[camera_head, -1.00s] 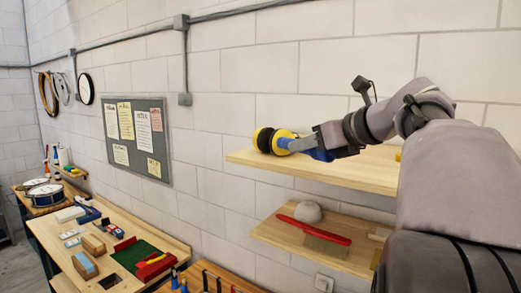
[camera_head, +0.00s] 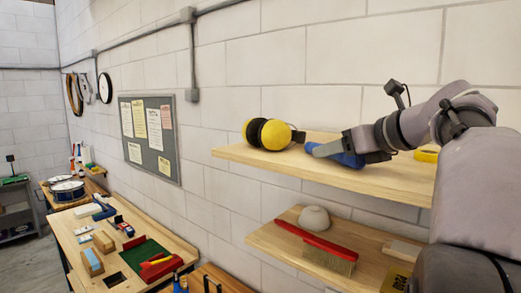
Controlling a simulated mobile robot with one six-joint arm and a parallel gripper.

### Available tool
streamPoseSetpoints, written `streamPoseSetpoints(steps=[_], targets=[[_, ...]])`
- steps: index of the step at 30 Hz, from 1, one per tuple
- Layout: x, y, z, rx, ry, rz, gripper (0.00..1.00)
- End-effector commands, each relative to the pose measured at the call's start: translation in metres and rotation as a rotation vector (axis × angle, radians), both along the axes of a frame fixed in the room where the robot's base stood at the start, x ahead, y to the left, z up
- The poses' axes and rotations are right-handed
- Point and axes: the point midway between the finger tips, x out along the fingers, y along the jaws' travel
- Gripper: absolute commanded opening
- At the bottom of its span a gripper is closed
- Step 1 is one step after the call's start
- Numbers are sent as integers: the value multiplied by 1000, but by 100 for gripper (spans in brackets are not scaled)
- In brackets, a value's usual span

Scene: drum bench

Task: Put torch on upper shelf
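The upper shelf (camera_head: 255,157) is a pale wooden board on the white brick wall. My gripper (camera_head: 312,150) is over the middle of this shelf, pointing left, with its tip just right of the yellow and black ear defenders. Blue and grey parts show at its tip. I cannot tell whether the blue is a held torch or the fingers themselves, nor whether the fingers are open or shut. A yellow item (camera_head: 425,156) lies farther right on the shelf, partly hidden by my arm; I cannot tell whether it is the torch.
Ear defenders (camera_head: 272,133) stand on the upper shelf. The lower shelf (camera_head: 275,240) holds a red-handled brush (camera_head: 318,243), a grey rounded object (camera_head: 314,218) and a pale block. A bench (camera_head: 130,228) at lower left carries several tools.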

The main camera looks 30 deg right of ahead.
Motion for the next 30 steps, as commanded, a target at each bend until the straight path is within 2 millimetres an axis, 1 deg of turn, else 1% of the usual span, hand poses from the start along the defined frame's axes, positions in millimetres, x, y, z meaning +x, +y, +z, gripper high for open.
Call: streamPoseSetpoints(steps=[8,11,14,21,24,27,30], targets=[[0,0,1,0,0,0,59],[-6,0,3,-1,-1,-2,59],[-23,2,9,-3,-2,-4,59],[-75,7,31,-2,0,-6,59],[-92,9,39,-1,-1,-4,59],[-104,11,44,-1,0,-3,59],[-110,12,46,0,-1,-1,59]])
